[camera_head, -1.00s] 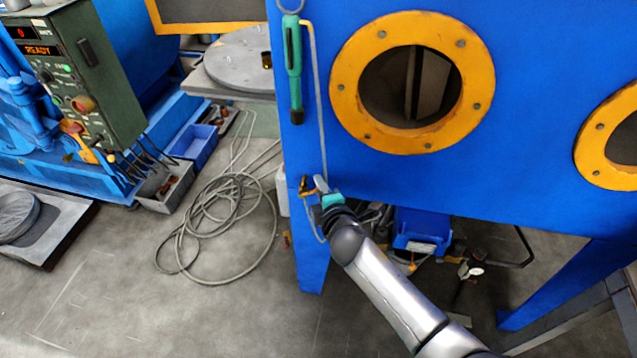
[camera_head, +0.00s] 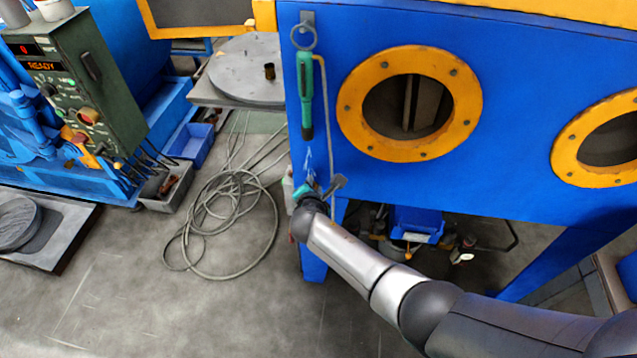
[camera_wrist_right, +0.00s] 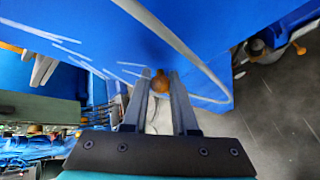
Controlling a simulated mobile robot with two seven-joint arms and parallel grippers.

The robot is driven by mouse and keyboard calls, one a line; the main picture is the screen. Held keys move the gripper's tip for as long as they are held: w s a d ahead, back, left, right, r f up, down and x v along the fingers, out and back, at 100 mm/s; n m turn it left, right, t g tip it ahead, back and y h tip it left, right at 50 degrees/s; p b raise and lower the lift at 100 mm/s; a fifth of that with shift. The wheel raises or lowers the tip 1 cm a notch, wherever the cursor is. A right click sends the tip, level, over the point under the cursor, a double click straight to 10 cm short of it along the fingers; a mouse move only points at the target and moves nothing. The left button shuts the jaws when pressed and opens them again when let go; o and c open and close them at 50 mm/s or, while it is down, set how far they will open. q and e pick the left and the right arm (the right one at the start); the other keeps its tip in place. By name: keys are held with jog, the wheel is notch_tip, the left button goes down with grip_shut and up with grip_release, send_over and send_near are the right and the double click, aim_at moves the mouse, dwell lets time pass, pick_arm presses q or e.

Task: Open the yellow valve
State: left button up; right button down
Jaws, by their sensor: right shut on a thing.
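The yellow valve (camera_wrist_right: 160,80) shows in the right wrist view as a small orange-yellow handle between my two dark fingers. It is at the left edge of the blue blasting cabinet (camera_head: 400,180). My right gripper (camera_head: 320,182) is at the lower left corner of the cabinet front and hides the valve in the head view. In the right wrist view my right gripper (camera_wrist_right: 161,76) is shut on the valve near its fingertips. A thin grey pipe (camera_head: 327,120) runs down the cabinet front beside it. My left gripper is not in view.
A green-handled tool (camera_head: 305,95) hangs above my right gripper. Orange-ringed portholes (camera_head: 410,103) lie to the right. A coiled grey hose (camera_head: 225,215) lies on the floor at left. A green control box (camera_head: 85,90) reads READY. Open floor lies front left.

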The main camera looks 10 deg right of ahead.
jog(key=shift+w+a+r+n+h, duration=0.15)
jog(key=shift+a+n+h, duration=0.25)
jog(key=shift+a, duration=0.25)
jog(key=c, duration=0.7)
grip_release()
jog(key=shift+d, duration=0.1)
jog(key=shift+p+v, duration=3.55)
jog(key=shift+v, duration=4.05)
